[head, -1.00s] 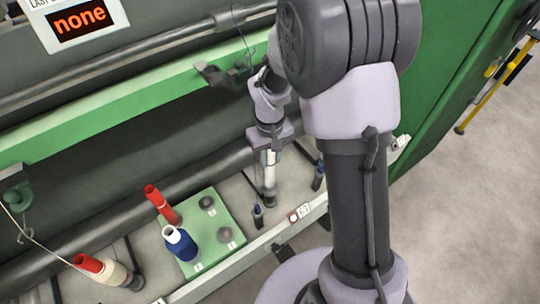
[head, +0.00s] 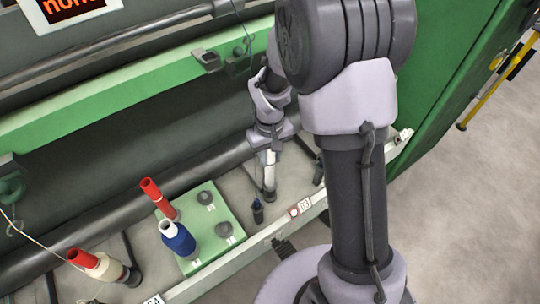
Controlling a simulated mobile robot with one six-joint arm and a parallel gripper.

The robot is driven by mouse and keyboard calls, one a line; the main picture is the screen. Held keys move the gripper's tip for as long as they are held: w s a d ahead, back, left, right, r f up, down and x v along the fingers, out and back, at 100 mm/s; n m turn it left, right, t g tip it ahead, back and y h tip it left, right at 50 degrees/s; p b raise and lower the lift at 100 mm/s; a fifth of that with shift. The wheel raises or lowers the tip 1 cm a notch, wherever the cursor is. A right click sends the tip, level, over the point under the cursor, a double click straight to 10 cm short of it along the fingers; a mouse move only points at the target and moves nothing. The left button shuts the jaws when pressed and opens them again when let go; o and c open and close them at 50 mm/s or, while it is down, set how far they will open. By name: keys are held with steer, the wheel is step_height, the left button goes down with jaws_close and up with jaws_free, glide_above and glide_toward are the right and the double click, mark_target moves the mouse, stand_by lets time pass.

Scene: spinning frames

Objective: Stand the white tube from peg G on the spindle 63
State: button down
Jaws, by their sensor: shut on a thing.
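My gripper (head: 270,150) points down over the machine's spindle rail, its jaws shut on a white tube (head: 270,163). The tube is upright, and its lower end meets or sits just above a dark spindle base (head: 269,194). I cannot tell whether the tube is around the spindle. A small label (head: 302,206) on the rail front, which seems to read 63, is right of and below that base. A green peg board (head: 217,255) lies to the left.
Dark short spindles (head: 257,211) stand close to the tube on the rail. A red and white bobbin (head: 98,265) leans at the lower left with a thread running to it. The green machine beam (head: 130,100) and dark roller (head: 180,170) lie behind. Bare floor (head: 470,210) is at right.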

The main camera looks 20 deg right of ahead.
steer(key=c, duration=1)
jaws_free()
step_height(320, 180, up, 18)
steer(key=p, duration=0.7)
steer(key=shift+f, duration=0.25)
